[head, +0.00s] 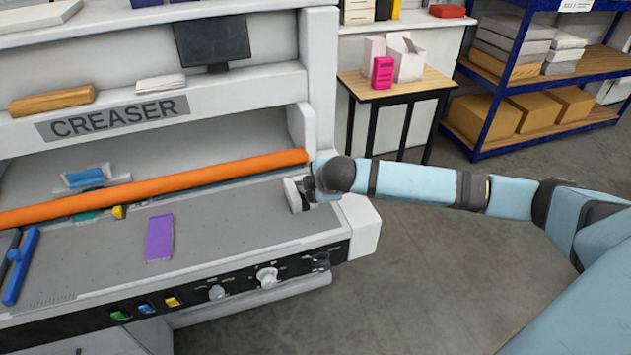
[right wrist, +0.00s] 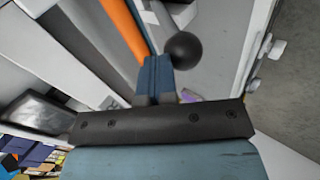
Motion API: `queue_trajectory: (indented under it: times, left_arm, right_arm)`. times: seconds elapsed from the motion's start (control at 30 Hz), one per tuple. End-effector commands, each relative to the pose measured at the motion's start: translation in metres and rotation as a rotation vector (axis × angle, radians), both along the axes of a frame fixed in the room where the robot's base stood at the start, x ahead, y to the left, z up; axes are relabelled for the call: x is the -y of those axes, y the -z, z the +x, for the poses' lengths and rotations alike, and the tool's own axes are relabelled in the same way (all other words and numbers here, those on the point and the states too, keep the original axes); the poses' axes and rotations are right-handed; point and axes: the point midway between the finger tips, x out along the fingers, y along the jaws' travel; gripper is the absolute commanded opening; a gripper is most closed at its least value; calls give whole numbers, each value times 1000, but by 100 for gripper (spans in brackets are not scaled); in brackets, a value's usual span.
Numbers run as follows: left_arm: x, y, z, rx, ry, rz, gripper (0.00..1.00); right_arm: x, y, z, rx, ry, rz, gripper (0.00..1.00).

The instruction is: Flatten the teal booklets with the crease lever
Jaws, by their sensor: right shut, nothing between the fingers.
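The crease lever, a long orange bar (head: 150,190), lies low across the grey bed of the creaser (head: 250,215). A small piece of teal (head: 84,216) shows at the bar's front edge; the bar hides the rest, so I cannot tell how flat it is. My right gripper (head: 307,190) is at the right end of the bed, beside the bar's end. In the right wrist view its blue fingers (right wrist: 156,72) are together and empty, close to a black ball knob (right wrist: 183,49). The orange bar (right wrist: 122,25) runs past on their left. My left gripper is out of view.
A purple booklet (head: 159,238) lies on the bed in front of the bar, near a small yellow piece (head: 118,211). A blue item (head: 85,177) lies behind the bar. A blue rod (head: 20,266) is at the left. A side table (head: 400,90) stands beyond the machine.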

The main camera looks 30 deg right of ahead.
Motion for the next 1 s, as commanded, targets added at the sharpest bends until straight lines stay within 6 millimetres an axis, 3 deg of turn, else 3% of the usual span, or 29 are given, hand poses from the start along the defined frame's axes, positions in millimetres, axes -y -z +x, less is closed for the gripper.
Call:
queue_trajectory:
  times: [0.03,0.2,0.23,0.37,0.6,1.0]
  left_arm:
    - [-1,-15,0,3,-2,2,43]
    - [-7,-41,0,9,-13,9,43]
    - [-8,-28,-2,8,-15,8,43]
    - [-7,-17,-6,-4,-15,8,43]
    - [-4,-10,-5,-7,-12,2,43]
    - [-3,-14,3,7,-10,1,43]
  right_arm:
    - [4,-15,3,2,3,-1,0]
    - [14,-43,12,12,5,-2,0]
    - [12,-38,4,14,1,-2,0]
    - [8,-58,-17,17,1,-2,0]
    - [4,-88,-50,18,3,-2,0]
    - [2,-101,-62,19,4,-3,0]
